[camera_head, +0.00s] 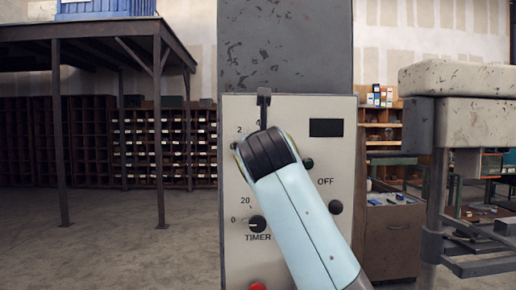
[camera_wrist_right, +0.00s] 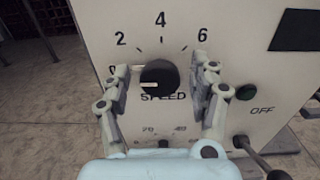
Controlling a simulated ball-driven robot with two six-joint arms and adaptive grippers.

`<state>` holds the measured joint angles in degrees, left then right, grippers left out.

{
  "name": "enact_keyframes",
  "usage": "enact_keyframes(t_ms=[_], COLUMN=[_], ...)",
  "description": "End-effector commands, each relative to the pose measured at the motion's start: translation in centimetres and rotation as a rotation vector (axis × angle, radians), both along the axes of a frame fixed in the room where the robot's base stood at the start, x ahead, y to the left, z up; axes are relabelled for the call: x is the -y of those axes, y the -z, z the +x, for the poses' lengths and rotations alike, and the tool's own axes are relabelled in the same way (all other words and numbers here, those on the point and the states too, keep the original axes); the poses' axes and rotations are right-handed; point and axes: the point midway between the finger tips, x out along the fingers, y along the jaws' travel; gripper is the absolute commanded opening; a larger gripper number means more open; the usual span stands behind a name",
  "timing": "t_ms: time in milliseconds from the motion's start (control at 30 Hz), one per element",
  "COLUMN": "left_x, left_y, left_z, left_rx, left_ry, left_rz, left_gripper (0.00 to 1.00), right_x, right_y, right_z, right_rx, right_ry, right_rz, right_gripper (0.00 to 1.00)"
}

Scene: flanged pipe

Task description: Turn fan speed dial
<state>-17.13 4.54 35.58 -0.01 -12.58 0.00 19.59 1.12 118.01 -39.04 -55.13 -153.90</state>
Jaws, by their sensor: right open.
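The fan speed dial (camera_wrist_right: 159,77) is a round black knob above the word SPEED on a pale control panel (camera_wrist_right: 100,20). Its white mark points left, towards the 0, which a finger partly covers. The numbers 2, 4 and 6 stand above it. My right gripper (camera_wrist_right: 163,84) is open, one finger on each side of the dial. Whether the fingers touch it I cannot tell. In the head view my right arm covers the dial and most of the gripper, in front of the panel (camera_head: 285,105). My left gripper is out of view.
The panel also has a timer dial (camera_head: 257,224), a dark display (camera_head: 325,128), a green button (camera_wrist_right: 246,92), a knob below OFF (camera_head: 335,207) and a red button (camera_head: 257,286). A grey column (camera_head: 285,45) rises behind. Open floor (camera_head: 120,245) lies left.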

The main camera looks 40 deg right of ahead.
Motion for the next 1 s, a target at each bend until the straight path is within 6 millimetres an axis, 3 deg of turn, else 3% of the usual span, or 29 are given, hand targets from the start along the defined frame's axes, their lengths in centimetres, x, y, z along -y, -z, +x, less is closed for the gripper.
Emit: enact_keyframes(t_ms=[167, 567, 1000], left_x=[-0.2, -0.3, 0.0], left_y=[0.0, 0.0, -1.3], left_z=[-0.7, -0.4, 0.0], left_rx=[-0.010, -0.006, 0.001], left_ry=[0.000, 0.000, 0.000], left_rz=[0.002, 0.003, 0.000], left_gripper=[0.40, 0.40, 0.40], right_x=[0.0, 0.0, 0.1], right_y=[0.0, 0.0, -0.1], right_z=[0.0, 0.0, 0.0], right_rx=[0.000, 0.000, 0.049], right_ry=[0.000, 0.000, 0.000], right_rz=[0.000, 0.000, 0.085], right_gripper=[0.60, 0.08, 0.07])
